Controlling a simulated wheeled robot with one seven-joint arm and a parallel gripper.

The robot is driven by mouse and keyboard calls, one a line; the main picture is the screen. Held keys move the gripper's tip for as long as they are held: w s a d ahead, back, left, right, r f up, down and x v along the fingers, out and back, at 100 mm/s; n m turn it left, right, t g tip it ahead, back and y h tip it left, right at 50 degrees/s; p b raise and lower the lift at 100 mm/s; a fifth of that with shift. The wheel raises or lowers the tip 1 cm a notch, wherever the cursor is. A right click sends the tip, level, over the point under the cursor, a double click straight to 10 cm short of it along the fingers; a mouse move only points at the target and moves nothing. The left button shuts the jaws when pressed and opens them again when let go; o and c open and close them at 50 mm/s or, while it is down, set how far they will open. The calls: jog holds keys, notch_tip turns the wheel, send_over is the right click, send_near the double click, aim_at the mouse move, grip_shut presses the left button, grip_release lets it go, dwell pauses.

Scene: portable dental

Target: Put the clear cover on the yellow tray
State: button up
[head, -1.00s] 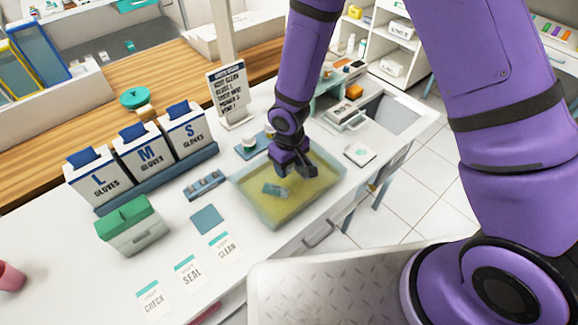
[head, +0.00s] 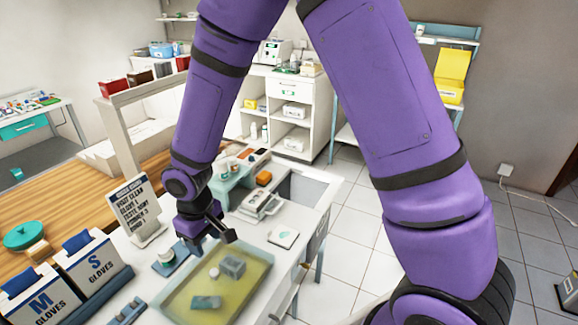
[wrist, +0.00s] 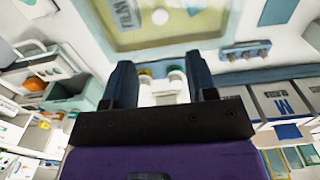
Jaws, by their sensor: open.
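The yellow tray (head: 246,286), shallow with pale translucent walls, is on the white counter at the lower middle of the head view. A grey block (head: 232,266) and a flat blue-grey packet (head: 206,302) lie in it. Part of the tray (wrist: 205,37) shows at the top of the wrist view. My gripper (head: 213,242) is open and empty, above the tray's back-left edge. I cannot make out a separate clear cover in the current views.
Glove boxes (head: 87,268) stand left of the tray, and a sign (head: 141,208) stands behind them. A silver case (head: 260,203) and a white square pad (head: 283,237) are behind the tray. The counter edge and tiled floor (head: 345,220) lie to the right.

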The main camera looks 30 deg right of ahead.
jog(key=s+d+r+m+t, duration=0.1)
jog(key=d+r+m, duration=0.1)
jog(key=d+r, duration=0.65)
jog(key=s+d+r+m+t, duration=0.1)
jog(key=s+d+r+t, duration=0.1)
jog(key=d+r, duration=0.65)
jog(key=s+d+r+m+t, duration=0.1)
jog(key=s+d+r+m, duration=0.1)
jog(key=s+r, duration=0.5)
jog(key=s+d+r+m+t, duration=0.1)
jog(key=s+d+r, duration=0.4)
jog(key=s+r, duration=0.2)
jog(key=shift+s+d+m, duration=0.3)
jog(key=shift+s+m, duration=0.1)
jog(key=shift+s, duration=0.4)
jog(key=shift+c, duration=0.9)
